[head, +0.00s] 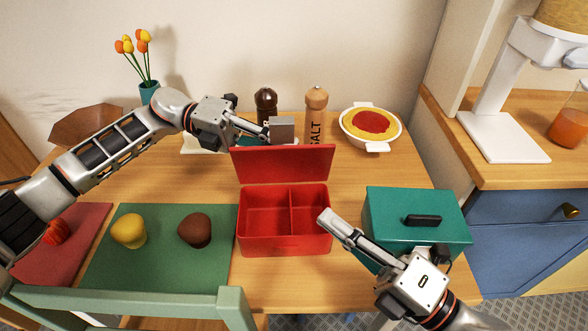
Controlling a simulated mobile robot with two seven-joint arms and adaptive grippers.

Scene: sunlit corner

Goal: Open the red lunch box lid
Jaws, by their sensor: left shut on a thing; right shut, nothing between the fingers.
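The red lunch box (262,247) stands on the wooden table in the head view, with two empty compartments split by a divider. Its red lid (283,167) is swung up and leans back at the rear edge. My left gripper (280,130) is behind the lid's top edge, shut on the lid; its fingertips are partly hidden there. My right gripper (325,219) is shut and empty, with its tips at the right front part of the box's rim. I cannot tell whether they touch the box.
A teal box (392,205) with a black handle stands close right of the lunch box. A green mat (150,267) with yellow and brown items lies left. Behind stand a pepper mill (265,102), a salt mill (316,112) and a white dish (345,124). A green chair back (110,302) is in front.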

